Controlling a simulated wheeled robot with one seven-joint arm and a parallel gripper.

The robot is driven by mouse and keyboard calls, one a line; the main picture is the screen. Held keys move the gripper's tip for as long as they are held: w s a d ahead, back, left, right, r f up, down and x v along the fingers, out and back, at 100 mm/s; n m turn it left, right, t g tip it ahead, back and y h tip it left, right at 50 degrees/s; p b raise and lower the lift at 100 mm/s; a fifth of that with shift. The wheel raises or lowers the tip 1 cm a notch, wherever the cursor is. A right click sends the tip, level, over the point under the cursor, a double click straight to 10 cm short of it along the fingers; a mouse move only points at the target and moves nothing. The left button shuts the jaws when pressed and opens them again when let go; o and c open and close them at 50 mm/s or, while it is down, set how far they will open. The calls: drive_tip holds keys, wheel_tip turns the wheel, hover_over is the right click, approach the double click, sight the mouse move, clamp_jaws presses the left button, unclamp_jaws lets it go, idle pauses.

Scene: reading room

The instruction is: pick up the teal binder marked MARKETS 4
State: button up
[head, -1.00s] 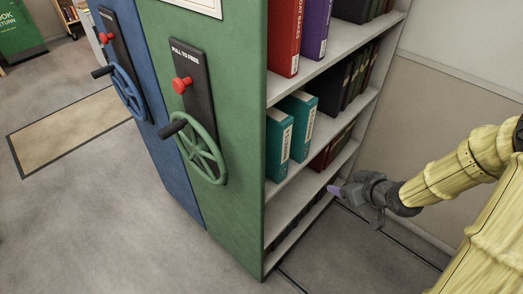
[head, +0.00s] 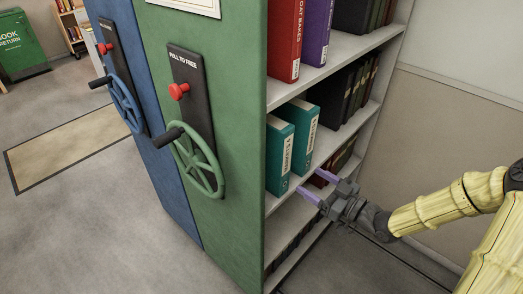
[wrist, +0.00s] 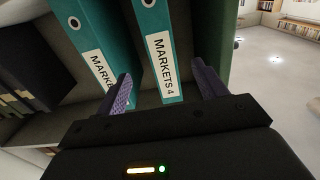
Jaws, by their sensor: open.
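Two teal binders stand upright side by side on a shelf. In the wrist view the one labelled MARKETS 4 (wrist: 157,30) lies between my two purple fingers in the picture. Its teal neighbour (wrist: 88,22) stands to its left, its label partly hidden by the left finger. In the head view the binder nearest the green end panel (head: 279,150) appears to be the MARKETS 4 one, and the other teal binder (head: 303,122) is just beyond it. My gripper (head: 308,180) is open and empty in front of the shelf, pointing in. Whether the fingers reach past the spine is unclear.
The green end panel (head: 215,60) with its handwheel (head: 197,160) closes the shelf on the near side. Red (head: 285,35) and purple (head: 316,30) books stand on the shelf above. Dark books (head: 340,95) stand deeper along the same shelf. A wall is to the right.

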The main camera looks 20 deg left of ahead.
sight(287, 166)
drive_tip(key=p+x, duration=0.1)
drive_tip(key=x, duration=0.8)
drive_tip(key=shift+w+a+p, duration=0.3)
drive_tip(key=shift+a, duration=0.1)
drive_tip(key=shift+s, duration=0.2)
drive_tip(key=p+x, duration=0.1)
drive_tip(key=x, duration=0.4)
drive_tip(key=shift+p, duration=0.35)
drive_tip(key=shift+w, duration=0.1)
drive_tip(key=c, duration=1.5)
drive_tip(key=shift+r, duration=0.1)
